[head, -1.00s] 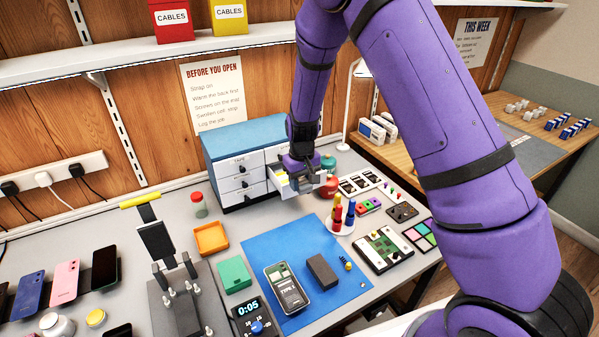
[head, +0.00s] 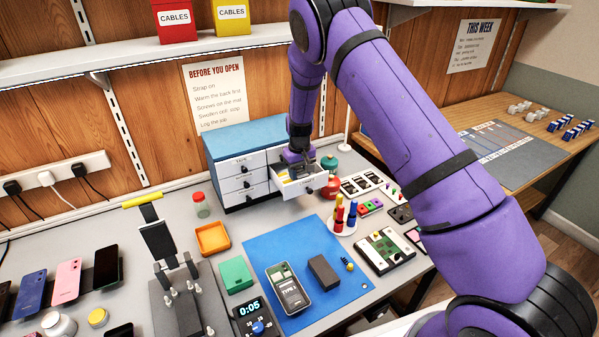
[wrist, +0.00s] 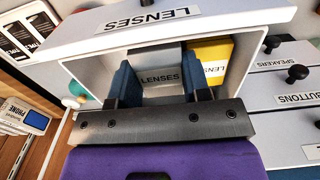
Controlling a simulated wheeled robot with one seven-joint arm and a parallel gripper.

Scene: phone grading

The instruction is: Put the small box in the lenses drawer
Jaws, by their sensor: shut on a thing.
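The lenses drawer (head: 305,185) is pulled open from the cabinet; its white front, labelled LENSES, also shows in the wrist view (wrist: 150,28). My gripper (head: 299,170) reaches down into the drawer. In the wrist view, my gripper (wrist: 160,84) has its two dark blue fingers on either side of a small grey box (wrist: 160,62) with a LENSES label, shut on it inside the drawer walls. A yellow box (wrist: 208,58), also labelled LENSES, lies in the drawer beside the right finger. Whether the grey box touches the drawer floor is hidden.
The white cabinet has a blue top (head: 245,138) and other shut drawers with dark knobs (wrist: 298,72). A red jar and a green jar (head: 328,163) stand just right of the open drawer. A blue mat (head: 270,248) with a phone tester lies in front.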

